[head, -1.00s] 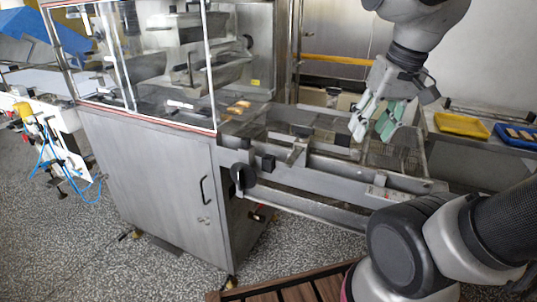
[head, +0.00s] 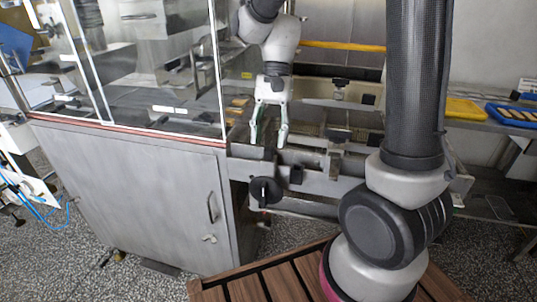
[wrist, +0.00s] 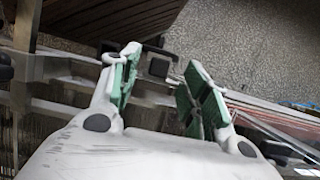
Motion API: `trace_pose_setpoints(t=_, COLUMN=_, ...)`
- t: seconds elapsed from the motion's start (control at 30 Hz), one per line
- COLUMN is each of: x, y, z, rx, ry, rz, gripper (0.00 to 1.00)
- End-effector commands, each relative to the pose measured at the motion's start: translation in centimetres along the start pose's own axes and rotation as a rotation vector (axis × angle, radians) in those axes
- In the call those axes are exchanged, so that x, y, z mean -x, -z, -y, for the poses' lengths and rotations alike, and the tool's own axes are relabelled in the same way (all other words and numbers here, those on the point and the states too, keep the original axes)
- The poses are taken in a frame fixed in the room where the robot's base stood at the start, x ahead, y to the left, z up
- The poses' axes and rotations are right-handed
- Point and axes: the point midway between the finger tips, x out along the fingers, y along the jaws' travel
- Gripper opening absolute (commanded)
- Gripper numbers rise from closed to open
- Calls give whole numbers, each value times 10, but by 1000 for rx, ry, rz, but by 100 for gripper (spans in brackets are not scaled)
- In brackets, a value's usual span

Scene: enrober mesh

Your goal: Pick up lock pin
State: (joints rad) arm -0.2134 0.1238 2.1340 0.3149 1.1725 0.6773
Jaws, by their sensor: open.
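I cannot single out the lock pin for certain. My gripper (head: 268,143) is open and empty, with green-lined fingers pointing down over the conveyor frame (head: 315,183), near the machine's cabinet.
The steel cabinet (head: 140,195) with a clear-walled hood stands at left. More black knobs (head: 340,137) sit on the conveyor to the right. A yellow tray (head: 465,109) and a blue tray (head: 515,115) lie on the right bench. A slatted wooden surface (head: 265,285) is in front.

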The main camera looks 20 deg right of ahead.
Motion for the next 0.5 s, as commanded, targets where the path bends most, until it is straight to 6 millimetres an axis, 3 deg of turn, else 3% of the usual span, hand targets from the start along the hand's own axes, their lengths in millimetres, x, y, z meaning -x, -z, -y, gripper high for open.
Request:
trace_pose_setpoints(t=0.17, x=-23, y=0, z=0, rx=0, ry=0, rz=1, gripper=46)
trace_pose_setpoints(t=0.4, x=-26, y=0, z=0, rx=1, ry=1, rz=-1, gripper=46)
trace_pose_setpoints(t=0.43, x=-26, y=0, z=0, rx=1, ry=1, rz=-1, gripper=45)
trace_pose_setpoints(t=0.5, x=-26, y=0, z=0, rx=1, ry=1, rz=-1, gripper=32)
